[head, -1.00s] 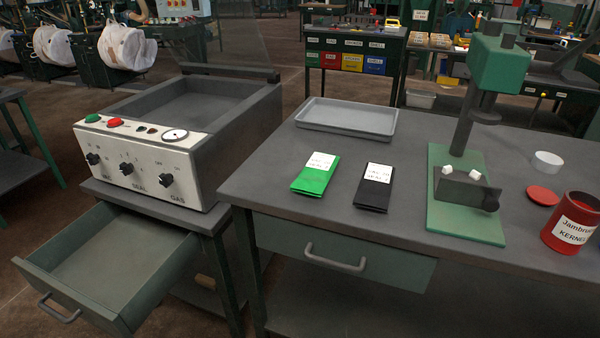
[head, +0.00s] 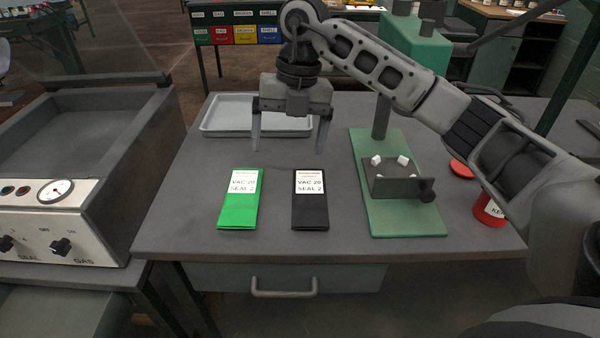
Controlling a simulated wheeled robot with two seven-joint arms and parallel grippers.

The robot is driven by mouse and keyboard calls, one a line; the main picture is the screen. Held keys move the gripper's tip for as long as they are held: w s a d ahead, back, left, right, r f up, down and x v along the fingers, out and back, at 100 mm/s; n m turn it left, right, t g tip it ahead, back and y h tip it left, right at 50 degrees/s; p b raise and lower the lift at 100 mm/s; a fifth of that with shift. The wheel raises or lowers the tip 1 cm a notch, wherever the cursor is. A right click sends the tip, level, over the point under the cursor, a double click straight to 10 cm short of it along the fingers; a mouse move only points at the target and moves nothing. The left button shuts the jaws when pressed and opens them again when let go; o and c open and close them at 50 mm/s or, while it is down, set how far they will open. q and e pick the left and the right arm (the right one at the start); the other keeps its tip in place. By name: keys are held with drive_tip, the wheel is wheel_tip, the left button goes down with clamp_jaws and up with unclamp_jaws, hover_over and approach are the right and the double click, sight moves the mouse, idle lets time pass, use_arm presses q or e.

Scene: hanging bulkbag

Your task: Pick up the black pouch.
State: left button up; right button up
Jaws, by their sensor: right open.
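The black pouch (head: 311,212) lies flat on the grey table, with a white label reading "VAC 20 SEAL 2" on its upper part. A green pouch (head: 238,213) with a like label lies to its left. My right gripper (head: 287,164) comes in from the right, points down and is open and empty. Its two fingers are spread, above and behind the pouches; the right finger shows close to the far end of the black pouch. It appears apart from both pouches. My left gripper is out of view.
A grey tray (head: 215,128) stands at the back left of the table. A green-based press (head: 405,222) with small white blocks stands right of the black pouch. A red tin (head: 487,212) is partly hidden by my arm. The vacuum sealer (head: 75,222) is at left.

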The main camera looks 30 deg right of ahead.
drive_tip(key=d+r+m+h, duration=0.1)
drive_tip(key=d+r+h, duration=0.1)
drive_tip(key=d, duration=0.2)
hover_over(309, 183)
drive_tip(key=shift+m, duration=0.3)
drive_tip(key=f+p, duration=0.1)
drive_tip(key=f, duration=0.8)
drive_tip(key=shift+a+f, duration=0.2)
drive_tip(key=shift+d+f+p, duration=0.2)
drive_tip(key=shift+f+p, duration=0.35)
drive_tip(key=shift+f, duration=2.25)
drive_tip(key=c, duration=1.1)
